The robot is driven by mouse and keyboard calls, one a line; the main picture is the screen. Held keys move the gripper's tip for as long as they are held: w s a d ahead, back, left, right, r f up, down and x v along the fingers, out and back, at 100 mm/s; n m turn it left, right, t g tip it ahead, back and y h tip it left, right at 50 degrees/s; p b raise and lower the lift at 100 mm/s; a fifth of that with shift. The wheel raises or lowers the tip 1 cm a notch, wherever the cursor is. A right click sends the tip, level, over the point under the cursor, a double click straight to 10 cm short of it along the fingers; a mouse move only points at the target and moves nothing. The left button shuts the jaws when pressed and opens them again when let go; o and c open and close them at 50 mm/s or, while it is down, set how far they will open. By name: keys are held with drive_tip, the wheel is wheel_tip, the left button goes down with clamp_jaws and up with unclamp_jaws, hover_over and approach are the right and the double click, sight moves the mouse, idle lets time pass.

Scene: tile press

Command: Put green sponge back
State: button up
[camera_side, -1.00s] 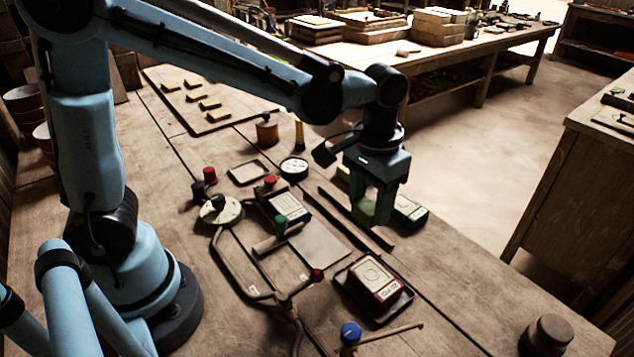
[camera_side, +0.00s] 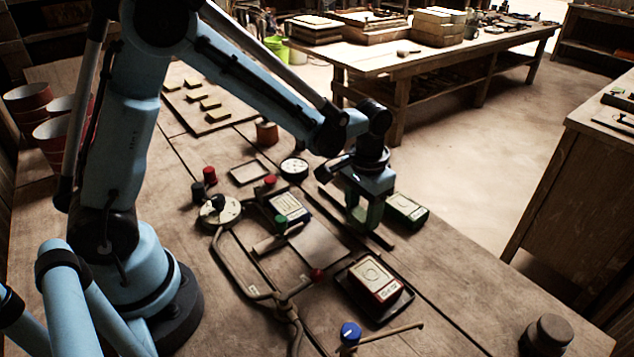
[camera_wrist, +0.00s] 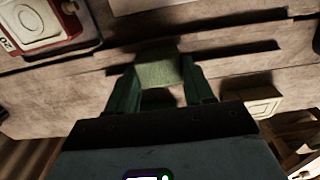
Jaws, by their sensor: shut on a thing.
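My gripper (camera_side: 366,220) points down over the two dark strips near the middle of the bench. In the wrist view my gripper (camera_wrist: 160,88) is shut on a pale green block, the green sponge (camera_wrist: 158,70), held between its two dark green fingers. In the side view the sponge (camera_side: 358,212) shows only as a small lighter patch between the fingers. I cannot tell how far its underside is from the bench.
A green-edged case (camera_side: 407,211) stands close right of my gripper. A red-edged case (camera_side: 374,283) sits in a dark tray in front. The dark strips (camera_side: 335,203) lie under and beside the gripper. A bent tube frame (camera_side: 228,268) and blue-knobbed lever (camera_side: 350,332) stand nearby. Front-right bench is mostly clear.

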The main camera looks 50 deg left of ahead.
sight(362, 212)
drive_tip(key=shift+f, duration=0.1)
drive_tip(key=o, duration=0.9)
drive_tip(key=shift+o, duration=0.2)
wheel_tip(362, 212, up, 12)
drive_tip(key=s+a+t, duration=0.5)
drive_tip(key=s+t, duration=0.2)
drive_tip(key=s, duration=0.4)
drive_tip(key=shift+a, duration=0.1)
